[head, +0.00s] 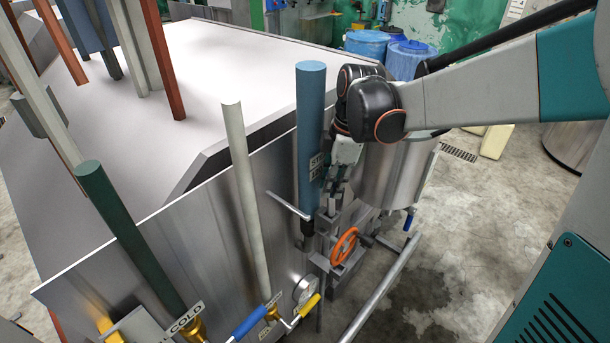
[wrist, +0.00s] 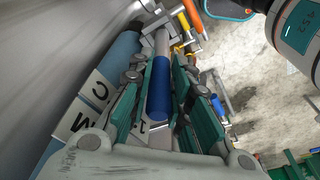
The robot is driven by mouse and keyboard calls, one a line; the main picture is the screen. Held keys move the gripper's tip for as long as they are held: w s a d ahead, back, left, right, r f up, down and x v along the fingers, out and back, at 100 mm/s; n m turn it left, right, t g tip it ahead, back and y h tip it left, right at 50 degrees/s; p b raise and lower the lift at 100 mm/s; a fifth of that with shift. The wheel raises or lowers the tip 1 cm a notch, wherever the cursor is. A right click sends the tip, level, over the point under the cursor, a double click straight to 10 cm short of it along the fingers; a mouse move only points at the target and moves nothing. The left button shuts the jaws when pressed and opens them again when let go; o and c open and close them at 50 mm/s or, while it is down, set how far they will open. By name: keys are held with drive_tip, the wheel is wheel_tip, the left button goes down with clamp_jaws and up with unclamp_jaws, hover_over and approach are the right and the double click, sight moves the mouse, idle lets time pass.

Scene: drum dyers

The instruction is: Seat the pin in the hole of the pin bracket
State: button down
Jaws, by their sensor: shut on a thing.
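My gripper (wrist: 161,85) is shut on the pin (wrist: 158,92), a rod with a blue sleeve and a grey end, between its green pads. In the head view my gripper (head: 338,183) points down beside the thick blue pipe. The fingers and the pin are small there, and the pin cannot be made out clearly. A grey block assembly (head: 328,222), which looks like the pin bracket, stands just below the gripper. Its hole cannot be made out, nor whether the pin touches it.
The blue pipe (head: 311,130) stands close left of my gripper. An orange handwheel (head: 344,246) sits just below. A steel drum (head: 390,175) is behind to the right. A pale pipe (head: 240,180) and dark green pipe (head: 125,225) rise at left. Open floor (head: 480,230) lies right.

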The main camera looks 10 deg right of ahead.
drive_tip(key=f, duration=0.1)
drive_tip(key=w+f, duration=0.1)
drive_tip(key=shift+f, duration=0.3)
drive_tip(key=shift+s+d+r, duration=0.15)
drive_tip(key=c, duration=1.8)
unclamp_jaws()
drive_tip(key=shift+s+d+r, duration=0.1)
drive_tip(key=shift+s+r, duration=0.05)
drive_tip(key=shift+s, duration=0.15)
drive_tip(key=shift+w, duration=0.3)
drive_tip(key=shift+s, duration=0.1)
drive_tip(key=shift+s, duration=0.1)
drive_tip(key=shift+r, duration=0.15)
